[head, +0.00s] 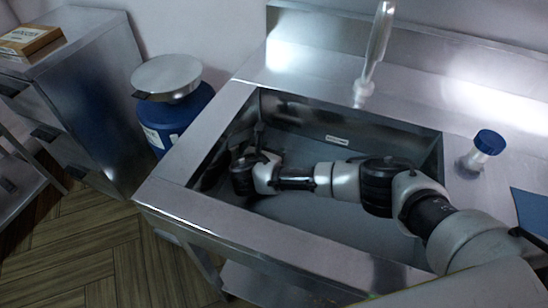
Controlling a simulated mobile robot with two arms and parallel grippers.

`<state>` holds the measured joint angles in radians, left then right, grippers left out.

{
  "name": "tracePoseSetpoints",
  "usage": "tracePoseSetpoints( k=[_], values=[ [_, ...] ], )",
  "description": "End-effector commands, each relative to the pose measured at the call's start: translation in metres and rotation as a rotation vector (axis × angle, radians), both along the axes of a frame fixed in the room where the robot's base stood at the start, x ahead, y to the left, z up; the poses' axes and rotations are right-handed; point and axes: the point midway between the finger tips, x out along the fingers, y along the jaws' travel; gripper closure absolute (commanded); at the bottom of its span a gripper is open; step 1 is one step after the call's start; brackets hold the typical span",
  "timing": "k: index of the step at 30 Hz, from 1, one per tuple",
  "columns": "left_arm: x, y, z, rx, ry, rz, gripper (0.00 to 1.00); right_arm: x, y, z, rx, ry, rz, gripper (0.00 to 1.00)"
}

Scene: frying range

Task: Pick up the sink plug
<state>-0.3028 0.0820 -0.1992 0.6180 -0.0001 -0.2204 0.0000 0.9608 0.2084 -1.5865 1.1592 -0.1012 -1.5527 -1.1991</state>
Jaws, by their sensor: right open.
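My right arm comes in from the right and reaches down into the steel sink basin (335,212). My right gripper (247,163) is open inside the basin, near its left wall, with dark fingers. I cannot make out the sink plug; it may be hidden by the gripper or lost in the dark left end of the basin. I cannot tell whether the gripper touches anything there. My left gripper is not in view.
A faucet (376,45) hangs over the basin's back edge. A blue-capped container (483,150) stands on the right counter. A blue drum (182,121) and a steel cabinet (90,80) holding a box (28,41) stand left. The basin's floor looks mostly clear.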

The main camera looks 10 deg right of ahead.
Motion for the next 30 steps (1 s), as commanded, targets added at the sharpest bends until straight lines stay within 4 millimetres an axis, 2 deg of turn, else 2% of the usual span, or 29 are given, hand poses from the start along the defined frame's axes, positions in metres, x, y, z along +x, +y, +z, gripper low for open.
tracePoseSetpoints(
  k=[7,15,25,30],
  values=[
    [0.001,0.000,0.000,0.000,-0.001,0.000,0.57,0.002,-0.001,-0.001,0.001,-0.001,0.001,0.60],
    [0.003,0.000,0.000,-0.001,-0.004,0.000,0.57,0.002,-0.001,-0.001,0.002,0.000,0.001,0.99],
    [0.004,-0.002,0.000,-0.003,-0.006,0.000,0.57,0.002,-0.001,0.000,0.002,-0.001,0.000,1.00],
    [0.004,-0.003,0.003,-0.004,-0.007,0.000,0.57,0.002,-0.002,0.010,0.003,-0.002,0.000,1.00]
  ],
)
